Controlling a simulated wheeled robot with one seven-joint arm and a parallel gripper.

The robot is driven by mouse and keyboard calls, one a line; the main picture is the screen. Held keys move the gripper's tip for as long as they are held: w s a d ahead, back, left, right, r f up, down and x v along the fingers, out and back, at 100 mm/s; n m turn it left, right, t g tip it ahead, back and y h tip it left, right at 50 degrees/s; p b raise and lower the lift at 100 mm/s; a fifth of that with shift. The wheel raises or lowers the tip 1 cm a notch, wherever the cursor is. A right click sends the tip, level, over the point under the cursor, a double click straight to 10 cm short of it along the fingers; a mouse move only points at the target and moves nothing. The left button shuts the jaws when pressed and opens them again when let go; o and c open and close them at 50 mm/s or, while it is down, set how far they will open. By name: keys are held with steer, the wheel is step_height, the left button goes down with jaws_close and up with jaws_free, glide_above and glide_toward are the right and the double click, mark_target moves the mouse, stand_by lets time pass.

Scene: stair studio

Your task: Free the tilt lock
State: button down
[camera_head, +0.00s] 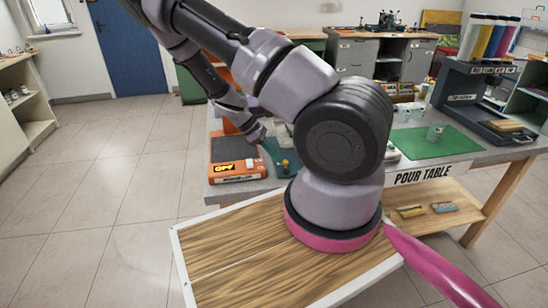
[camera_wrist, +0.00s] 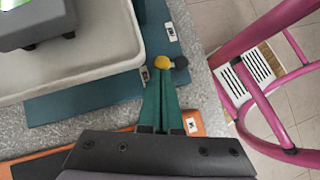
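A small yellow ball-shaped knob (camera_wrist: 163,62) shows in the wrist view, with a short dark piece (camera_wrist: 180,63) right beside it. It lies at the edge of a teal plate (camera_wrist: 85,100), next to a pale grey tray (camera_wrist: 100,65). My gripper (camera_wrist: 162,80) has two green fingers close together, with their tips at the knob. Whether they touch it cannot be told. In the head view my gripper (camera_head: 262,140) is partly hidden over the bench, left of the yellow knob (camera_head: 285,162).
An orange device (camera_head: 237,172) with a lit display stands at the bench's left. A green mat (camera_head: 436,142) lies to the right. Open tiled floor (camera_head: 120,180) lies to the left.

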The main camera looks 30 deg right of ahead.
steer(key=shift+w+d+m, duration=0.1)
steer(key=shift+d+m, duration=0.15)
steer(key=shift+m, duration=0.15)
steer(key=shift+d+g+y, duration=0.1)
steer(key=shift+g+y, duration=0.2)
steer(key=shift+d, duration=0.2)
steer(key=shift+a, duration=0.15)
steer(key=shift+s+a, duration=0.4)
steer(key=shift+a, duration=0.2)
